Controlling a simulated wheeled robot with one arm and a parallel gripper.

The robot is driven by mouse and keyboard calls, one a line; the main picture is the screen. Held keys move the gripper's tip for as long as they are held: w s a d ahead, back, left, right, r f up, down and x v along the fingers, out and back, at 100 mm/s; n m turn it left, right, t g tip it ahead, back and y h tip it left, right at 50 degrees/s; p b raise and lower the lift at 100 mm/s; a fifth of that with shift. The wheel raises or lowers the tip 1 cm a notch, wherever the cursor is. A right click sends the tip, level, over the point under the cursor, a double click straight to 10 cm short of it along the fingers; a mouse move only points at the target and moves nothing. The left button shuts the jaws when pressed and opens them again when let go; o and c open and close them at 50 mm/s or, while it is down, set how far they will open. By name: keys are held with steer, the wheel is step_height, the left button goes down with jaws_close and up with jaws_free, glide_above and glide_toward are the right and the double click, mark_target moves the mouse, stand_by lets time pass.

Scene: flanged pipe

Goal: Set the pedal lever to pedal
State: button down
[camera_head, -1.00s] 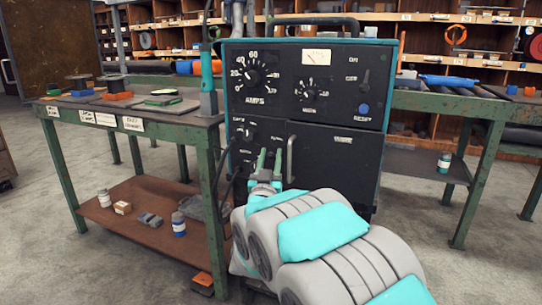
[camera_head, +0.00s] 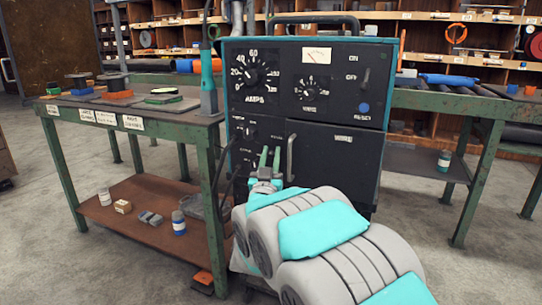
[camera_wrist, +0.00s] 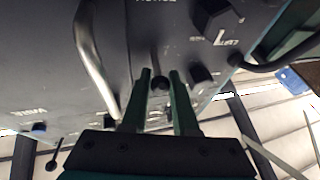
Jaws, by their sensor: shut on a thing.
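The welding machine (camera_head: 345,165) has a dark front panel with dials and switches. My gripper (camera_head: 271,152) is at its lower left part, beside a vertical metal handle (camera_head: 290,157). In the wrist view, my gripper (camera_wrist: 161,75) has its green fingers on either side of a small dark lever with a round knob (camera_wrist: 160,84), and is shut on it. This small lever appears to be the pedal lever, but its label is not readable. The gripper hides it in the head view.
The curved handle (camera_wrist: 95,60) is close to the left finger in the wrist view. A dark knob (camera_wrist: 213,14) is at upper right. A green workbench (camera_head: 130,120) stands left of the machine, and another bench (camera_head: 450,105) stands at right.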

steer(key=shift+r, duration=0.1)
steer(key=shift+r+g, duration=0.25)
steer(key=shift+g, duration=0.15)
steer(key=shift+w+m+g+p, duration=0.1)
steer(key=shift+m+g+p, duration=0.2)
steer(key=shift+g+p, duration=0.15)
steer(key=c, duration=1)
jaws_free()
steer(key=shift+o, duration=0.2)
steer(key=v, duration=0.8)
steer(key=shift+b, duration=0.45)
steer(key=shift+w+f, duration=0.15)
